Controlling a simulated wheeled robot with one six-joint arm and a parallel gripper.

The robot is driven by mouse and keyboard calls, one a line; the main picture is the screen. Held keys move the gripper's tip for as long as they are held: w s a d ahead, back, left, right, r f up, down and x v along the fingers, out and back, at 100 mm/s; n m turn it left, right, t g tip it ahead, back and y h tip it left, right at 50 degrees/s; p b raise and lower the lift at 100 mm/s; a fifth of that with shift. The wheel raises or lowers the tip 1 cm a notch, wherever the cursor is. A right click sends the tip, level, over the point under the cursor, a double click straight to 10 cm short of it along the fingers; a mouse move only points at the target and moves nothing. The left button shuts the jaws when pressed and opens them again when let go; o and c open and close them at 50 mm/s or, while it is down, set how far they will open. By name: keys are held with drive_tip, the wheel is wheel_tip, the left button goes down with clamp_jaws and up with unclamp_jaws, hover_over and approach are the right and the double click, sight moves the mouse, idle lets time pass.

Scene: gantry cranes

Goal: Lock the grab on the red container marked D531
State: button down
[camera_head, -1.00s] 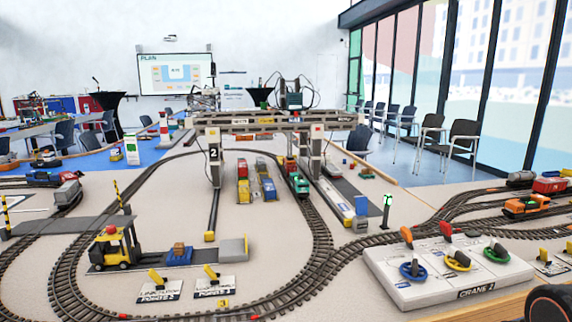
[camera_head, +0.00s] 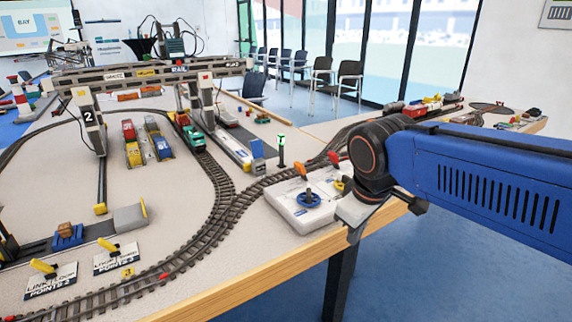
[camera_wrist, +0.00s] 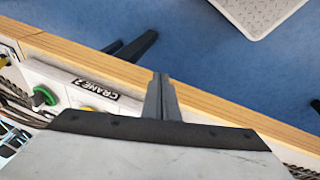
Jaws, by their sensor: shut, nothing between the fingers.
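The gantry crane marked 2 (camera_head: 150,72) spans the table in the head view. Under it stand small containers; one on the left is red (camera_head: 128,127), but no D531 marking can be read. The crane's grab cannot be made out. The white control box (camera_head: 306,217) at the front edge has a blue wheel (camera_head: 309,199) and an orange lever (camera_head: 301,169). My arm hides part of it. My gripper (camera_head: 354,237) is shut and empty beside the box's right end. In the wrist view, it (camera_wrist: 160,80) is above the table edge, near the CRANE 2 label (camera_wrist: 95,88).
Two yellow-handled points levers (camera_head: 108,245) stand at the front left. Track (camera_head: 205,235) curves between them and the box. A green signal post (camera_head: 281,150) stands behind the box. The wooden table edge (camera_head: 250,272) has open blue floor in front.

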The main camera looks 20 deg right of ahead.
sight(302, 172)
drive_tip(key=w+a+r+n+h, duration=0.1)
drive_tip(key=w+a+r+n, duration=0.1)
drive_tip(key=w+n, duration=0.1)
drive_tip(key=w+a+r+n+h, duration=0.1)
drive_tip(key=w+a+r+n, duration=0.1)
drive_tip(key=w, duration=0.3)
drive_tip(key=w+a+r+n+g+h, duration=0.1)
drive_tip(key=w+r+n, duration=0.2)
drive_tip(key=w, duration=0.1)
drive_tip(key=shift+w+a+r+n, duration=0.1)
drive_tip(key=shift+w+a+n, duration=0.05)
drive_tip(key=shift+a+n, duration=0.2)
drive_tip(key=w+a+r+n+h, duration=0.3)
drive_tip(key=w+a+n, duration=0.4)
drive_tip(key=w+a, duration=0.3)
drive_tip(key=shift+w+a+r, duration=0.25)
drive_tip(key=shift+a+r, duration=0.3)
drive_tip(key=shift+a, duration=0.4)
drive_tip(key=shift+n, duration=0.25)
drive_tip(key=x, duration=1)
drive_tip(key=shift+d+r, duration=0.1)
drive_tip(key=shift+w+d+r, duration=0.15)
drive_tip(key=shift+d+r, duration=0.1)
drive_tip(key=shift+d, duration=0.25)
drive_tip(key=shift+w+d+r, duration=0.15)
drive_tip(key=shift+d+r, duration=0.05)
drive_tip(key=shift+d, duration=0.3)
drive_tip(key=shift+w+d+r, duration=0.25)
drive_tip(key=shift+d+r, duration=0.1)
drive_tip(key=shift+d, duration=0.35)
